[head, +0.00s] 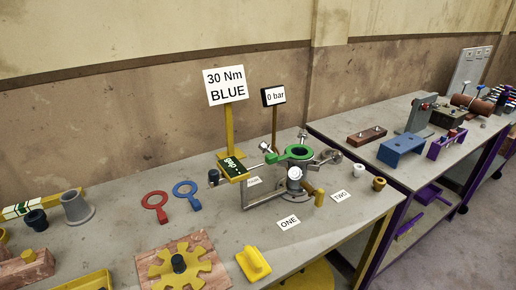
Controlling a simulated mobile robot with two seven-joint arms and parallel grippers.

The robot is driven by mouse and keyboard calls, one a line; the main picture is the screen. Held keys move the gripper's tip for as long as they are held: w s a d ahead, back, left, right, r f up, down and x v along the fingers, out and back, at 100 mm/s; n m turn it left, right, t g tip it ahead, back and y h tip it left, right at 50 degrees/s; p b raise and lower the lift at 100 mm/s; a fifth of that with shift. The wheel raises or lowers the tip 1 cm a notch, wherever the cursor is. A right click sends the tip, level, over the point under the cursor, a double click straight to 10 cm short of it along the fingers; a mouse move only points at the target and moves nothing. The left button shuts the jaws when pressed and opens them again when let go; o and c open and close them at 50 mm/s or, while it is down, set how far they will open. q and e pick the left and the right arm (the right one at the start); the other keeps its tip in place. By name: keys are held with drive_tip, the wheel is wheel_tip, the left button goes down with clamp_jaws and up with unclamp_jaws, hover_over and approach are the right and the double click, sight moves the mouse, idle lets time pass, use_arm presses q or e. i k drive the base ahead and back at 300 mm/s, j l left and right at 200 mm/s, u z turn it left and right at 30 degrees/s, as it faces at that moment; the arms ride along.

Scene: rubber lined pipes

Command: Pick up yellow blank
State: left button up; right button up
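A flat yellow piece with a raised ridge or handle (253,263) lies near the front edge of the near bench; it may be the yellow blank, but I cannot tell for sure. A yellow toothed plate (158,270) lies to its left on a reddish-brown board, with a dark knob at its middle. Neither of my grippers is in view, and nothing is seen touching the yellow pieces.
A metal pipe fixture with a green ring (295,153) stands behind the ridged piece. A yellow tray (88,283) is at the front left. A second bench (345,128) stands right. Bare bench surrounds the ridged piece.

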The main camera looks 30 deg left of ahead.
sight(181, 270)
drive_tip(key=u, duration=1.65)
